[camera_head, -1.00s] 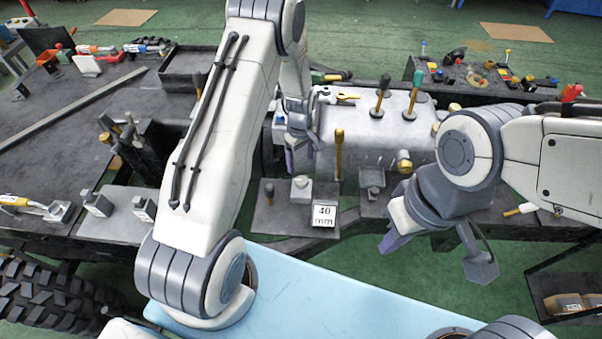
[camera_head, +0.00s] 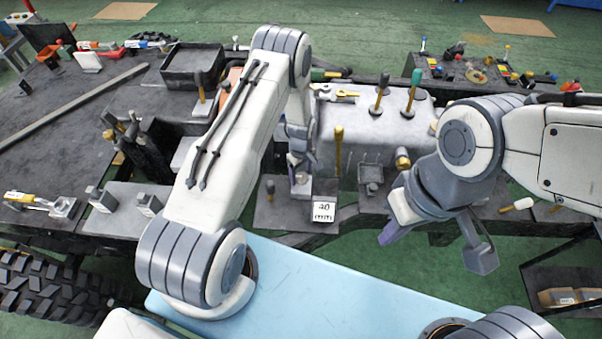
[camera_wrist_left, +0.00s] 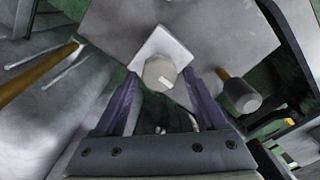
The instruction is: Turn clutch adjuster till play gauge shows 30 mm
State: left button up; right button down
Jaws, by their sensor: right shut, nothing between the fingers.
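The clutch adjuster seems to be the pale grey knob on a white square base (camera_wrist_left: 160,73) in the left wrist view. In the head view it is partly hidden (camera_head: 301,187) under my left gripper (camera_head: 298,162). My left gripper's purple fingers (camera_wrist_left: 163,84) are open, one towards each side of the knob; whether they touch it I cannot tell. The play gauge is a small white sign (camera_head: 323,212) just right of the adjuster, reading 40 mm. My right gripper (camera_head: 387,238) is shut and empty, over the right front of the frame, away from the adjuster.
A yellow-handled lever (camera_head: 338,150) stands behind the gauge. In the left wrist view a dark knob with a yellow stem (camera_wrist_left: 238,92) lies right of the adjuster. Two taller levers (camera_head: 378,92) rise from the grey housing. A light blue surface (camera_head: 290,285) lies in front.

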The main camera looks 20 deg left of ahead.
pick_arm(q)
grip_shut()
jog(key=shift+f+m+b, duration=0.15)
jog(key=shift+m+b, duration=1.15)
jog(key=shift+m, duration=0.2)
jog(key=m+b, duration=0.2)
jog(key=m, duration=0.2)
jog(key=shift+w+m+b, duration=0.1)
jog(key=shift+m+b, duration=0.2)
jog(key=shift+b, duration=0.05)
jog(key=m+b, duration=0.2)
jog(key=m, duration=0.2)
jog(key=shift+d, duration=0.1)
jog(key=shift+r+m+b, duration=0.2)
jog(key=shift+m+b, duration=0.35)
jog(key=shift+m, duration=1.55)
